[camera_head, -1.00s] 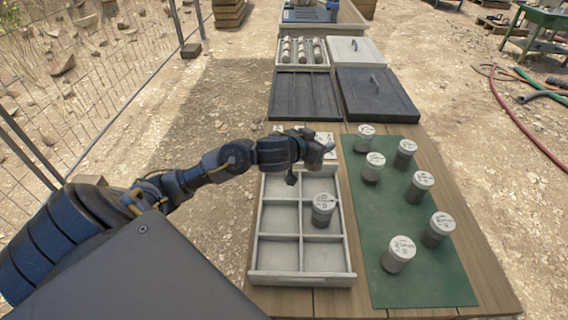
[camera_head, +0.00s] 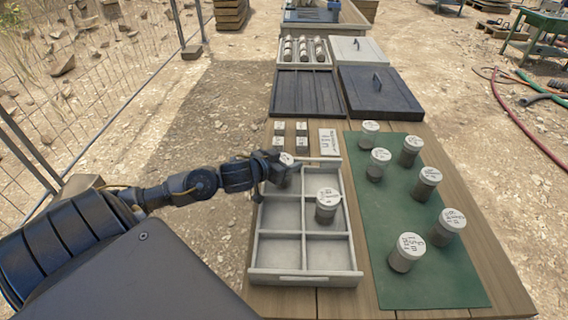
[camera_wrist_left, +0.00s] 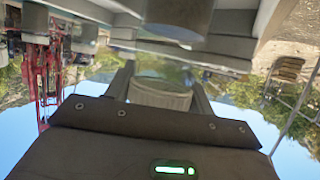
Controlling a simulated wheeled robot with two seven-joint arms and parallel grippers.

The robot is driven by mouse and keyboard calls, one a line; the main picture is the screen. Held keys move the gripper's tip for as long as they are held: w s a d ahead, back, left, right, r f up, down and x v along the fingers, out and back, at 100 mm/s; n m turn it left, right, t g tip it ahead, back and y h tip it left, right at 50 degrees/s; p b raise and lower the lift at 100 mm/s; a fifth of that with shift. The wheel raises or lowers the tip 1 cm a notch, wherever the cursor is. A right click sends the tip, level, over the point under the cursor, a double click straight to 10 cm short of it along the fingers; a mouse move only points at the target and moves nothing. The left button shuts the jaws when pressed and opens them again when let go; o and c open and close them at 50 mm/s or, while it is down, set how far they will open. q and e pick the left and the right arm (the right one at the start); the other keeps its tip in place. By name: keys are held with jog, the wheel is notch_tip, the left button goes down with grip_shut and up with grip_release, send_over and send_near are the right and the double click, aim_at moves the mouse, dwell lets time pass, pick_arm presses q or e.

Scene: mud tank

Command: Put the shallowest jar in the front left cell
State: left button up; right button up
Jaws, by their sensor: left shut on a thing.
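My left gripper (camera_head: 278,168) is shut on a jar with a white lid (camera_head: 287,160), over the back left of the grey tray. In the left wrist view the held jar (camera_wrist_left: 160,95) sits between the two fingers. The tray (camera_head: 306,277) has two columns of three cells. Another jar (camera_head: 326,208) with a written white lid stands in the middle right cell. The front left cell (camera_head: 278,253) is empty. Several lidded jars (camera_head: 408,252) stand on the green mat (camera_head: 432,285); their lid writing is too small to read surely. My right gripper is not in view.
Small labelled blocks (camera_head: 302,128) and a white written card (camera_head: 329,142) lie behind the tray. Farther back are a dark tray (camera_head: 305,93), a dark lid with a handle (camera_head: 378,92) and a box of cylinders (camera_head: 304,50). A wire fence (camera_head: 90,80) stands at left.

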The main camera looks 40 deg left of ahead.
pick_arm(q)
jog(key=shift+f, duration=0.3)
jog(key=o, duration=1.3)
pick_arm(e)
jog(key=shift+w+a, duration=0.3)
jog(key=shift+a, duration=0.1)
pick_arm(q)
jog(key=v, duration=1.2)
jog(key=shift+p, duration=0.4)
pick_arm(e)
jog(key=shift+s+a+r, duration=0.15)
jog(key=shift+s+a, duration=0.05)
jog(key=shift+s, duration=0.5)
pick_arm(q)
jog(key=shift+d, duration=0.1)
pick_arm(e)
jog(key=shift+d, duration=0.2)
